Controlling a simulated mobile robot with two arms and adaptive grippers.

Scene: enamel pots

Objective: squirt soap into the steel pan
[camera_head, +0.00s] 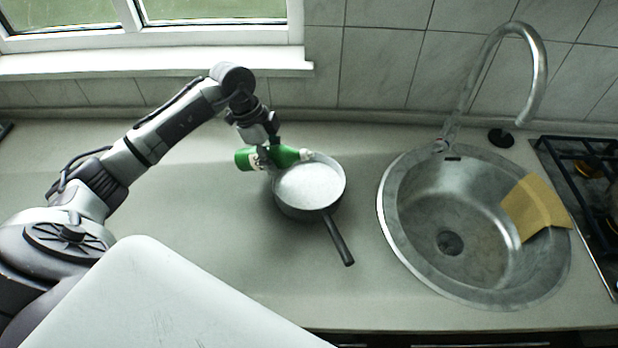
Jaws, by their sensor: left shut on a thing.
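The steel pan (281,207) stands on the counter left of the sink. Its dark handle points toward the front right. A pale, whitish surface fills its inside; I cannot tell whether that is soap or the bare bottom. My left gripper (265,157) is shut on a green soap bottle (285,155). The bottle lies on its side in the grip, its white tip pointing right, over the pan's back left rim. The gripper's fingers hide part of the bottle. My right gripper is not in view.
A round steel sink (395,240) with a tall curved faucet (540,75) is on the right. A yellow cloth (535,207) hangs over its right side. A stove (580,165) is at the far right. The counter (200,220) left of the pan is clear.

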